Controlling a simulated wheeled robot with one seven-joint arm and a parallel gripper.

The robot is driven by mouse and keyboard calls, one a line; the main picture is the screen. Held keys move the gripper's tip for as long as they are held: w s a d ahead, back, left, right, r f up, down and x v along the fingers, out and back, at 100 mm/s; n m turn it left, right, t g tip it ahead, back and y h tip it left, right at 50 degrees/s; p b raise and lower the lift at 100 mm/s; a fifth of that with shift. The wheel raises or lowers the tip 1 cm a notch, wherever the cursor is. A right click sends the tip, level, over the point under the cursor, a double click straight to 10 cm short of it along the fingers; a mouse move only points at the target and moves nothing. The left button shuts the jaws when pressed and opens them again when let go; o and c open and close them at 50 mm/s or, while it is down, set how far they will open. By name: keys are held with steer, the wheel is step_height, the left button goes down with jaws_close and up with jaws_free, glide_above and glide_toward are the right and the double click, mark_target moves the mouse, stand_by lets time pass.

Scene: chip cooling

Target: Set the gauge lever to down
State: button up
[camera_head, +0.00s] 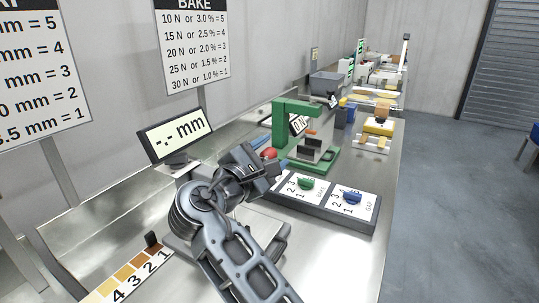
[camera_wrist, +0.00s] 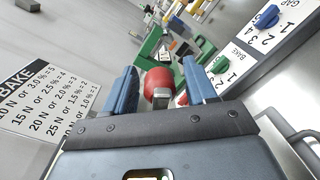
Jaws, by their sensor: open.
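The gauge display (camera_head: 177,137) stands at the left of the bench and reads "-.- mm". A red knob (camera_head: 268,154), apparently the end of the gauge lever, shows just past my gripper (camera_head: 274,166). In the wrist view the same red knob (camera_wrist: 159,80) has a grey stem below it and lies between the two blue fingertips of my gripper (camera_wrist: 160,70). The fingers are open, with a gap on both sides of the knob. The rest of the lever and much of the gauge base are hidden by my arm, so I cannot tell the lever's position.
A green press (camera_head: 280,125) stands behind the knob. A panel with a green BAKE dial (camera_head: 306,183) and a blue GAP dial (camera_head: 352,197) lies to the right. A numbered colour strip (camera_head: 128,275) is at the front left. A BAKE sign (camera_head: 194,50) hangs behind.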

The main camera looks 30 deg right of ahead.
steer(key=b+v, duration=0.1)
steer(key=v, duration=0.7)
